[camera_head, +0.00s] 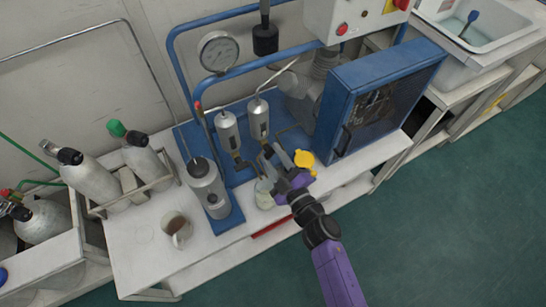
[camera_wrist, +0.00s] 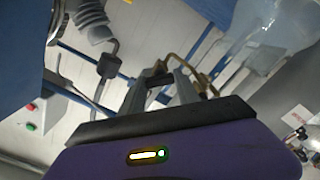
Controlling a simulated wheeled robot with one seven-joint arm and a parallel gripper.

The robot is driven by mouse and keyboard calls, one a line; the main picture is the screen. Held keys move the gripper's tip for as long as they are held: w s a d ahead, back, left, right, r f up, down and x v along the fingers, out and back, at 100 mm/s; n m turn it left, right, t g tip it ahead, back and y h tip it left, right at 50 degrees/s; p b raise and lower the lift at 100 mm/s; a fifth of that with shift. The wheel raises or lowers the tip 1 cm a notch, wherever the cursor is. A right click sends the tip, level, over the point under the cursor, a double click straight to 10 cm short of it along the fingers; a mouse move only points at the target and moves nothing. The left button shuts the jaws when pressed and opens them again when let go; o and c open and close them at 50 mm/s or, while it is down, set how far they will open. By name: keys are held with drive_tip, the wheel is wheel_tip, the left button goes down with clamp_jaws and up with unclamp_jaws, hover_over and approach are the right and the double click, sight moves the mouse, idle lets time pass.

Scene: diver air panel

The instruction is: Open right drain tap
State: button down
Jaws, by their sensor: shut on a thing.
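Two grey metal filter cylinders stand side by side on the blue panel, the left one (camera_head: 229,132) and the right one (camera_head: 259,119). The right drain tap is under the right cylinder, mostly hidden by my gripper in the head view. My gripper (camera_head: 272,156) is beneath that cylinder. In the wrist view its fingers (camera_wrist: 160,72) are closed around a small dark piece, which looks like the tap's handle. A brass pipe (camera_wrist: 207,88) curves just right of the fingers. How far the tap is turned cannot be told.
A clear jar (camera_head: 264,194) stands on the bench close below my gripper. A yellow round thing (camera_head: 305,159) is beside my wrist. A blue open-fronted cabinet (camera_head: 345,105) stands to the right. A grey canister (camera_head: 207,185) and a mug (camera_head: 177,229) are to the left.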

drive_tip(key=shift+f+n+b, duration=0.1)
drive_tip(key=shift+n+b, duration=0.75)
drive_tip(key=shift+n, duration=2.75)
drive_tip(key=c, duration=0.9)
unclamp_jaws()
drive_tip(key=shift+s, duration=0.1)
drive_tip(key=p+v, duration=0.1)
drive_tip(key=v, duration=0.6)
drive_tip(key=shift+s+d, duration=0.25)
